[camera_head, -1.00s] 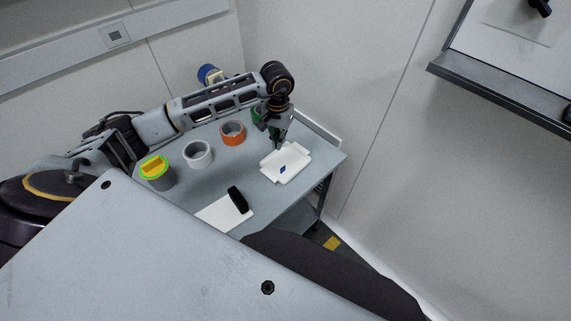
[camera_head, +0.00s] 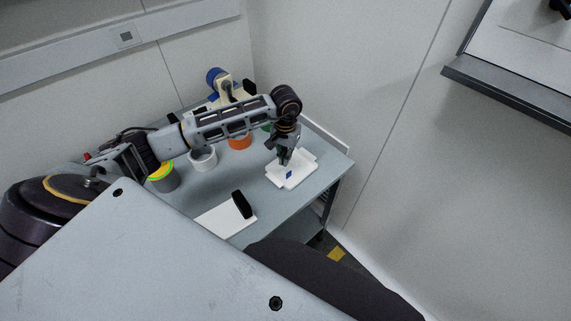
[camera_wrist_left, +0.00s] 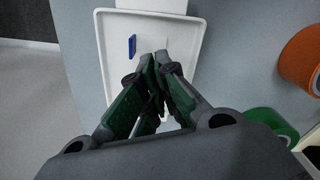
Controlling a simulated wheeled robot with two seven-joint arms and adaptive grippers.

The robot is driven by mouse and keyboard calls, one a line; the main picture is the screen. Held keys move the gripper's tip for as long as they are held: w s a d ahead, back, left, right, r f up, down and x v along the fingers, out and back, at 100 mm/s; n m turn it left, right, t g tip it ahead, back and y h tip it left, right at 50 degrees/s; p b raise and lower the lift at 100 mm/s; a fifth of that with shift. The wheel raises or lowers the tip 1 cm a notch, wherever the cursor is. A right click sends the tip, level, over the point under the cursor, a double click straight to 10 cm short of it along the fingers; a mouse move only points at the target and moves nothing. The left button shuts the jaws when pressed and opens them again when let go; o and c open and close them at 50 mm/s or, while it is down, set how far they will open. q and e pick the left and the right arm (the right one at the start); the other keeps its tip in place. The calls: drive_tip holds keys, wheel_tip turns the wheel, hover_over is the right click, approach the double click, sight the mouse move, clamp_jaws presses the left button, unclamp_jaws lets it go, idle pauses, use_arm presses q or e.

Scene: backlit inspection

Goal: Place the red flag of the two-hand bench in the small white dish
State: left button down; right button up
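The white dish (camera_head: 306,161) is a shallow tray near the bench's right edge; it also shows in the left wrist view (camera_wrist_left: 112,50). A small blue piece (camera_head: 289,174) is on it, seen as an upright-looking blue strip in the left wrist view (camera_wrist_left: 132,45). My left gripper (camera_head: 284,162) points down at the dish, close over its back-left part. In the left wrist view its fingertips (camera_wrist_left: 157,58) are together, with nothing visible between them. I cannot make out a red flag; a tiny red spot (camera_head: 87,156) shows behind my left arm. My right gripper is not in view.
A white plate with a black block (camera_head: 242,205) lies at the front. A blue-and-white object (camera_head: 216,78) is at the back.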

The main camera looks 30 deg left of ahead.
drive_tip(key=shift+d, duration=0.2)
use_arm(q)
drive_tip(key=shift+f, duration=0.2)
wheel_tip(320, 180, down, 2)
drive_tip(key=shift+f+b, duration=0.2)
drive_tip(key=shift+b, duration=0.4)
drive_tip(key=shift+f, duration=0.6)
drive_tip(key=c, duration=1.9)
unclamp_jaws()
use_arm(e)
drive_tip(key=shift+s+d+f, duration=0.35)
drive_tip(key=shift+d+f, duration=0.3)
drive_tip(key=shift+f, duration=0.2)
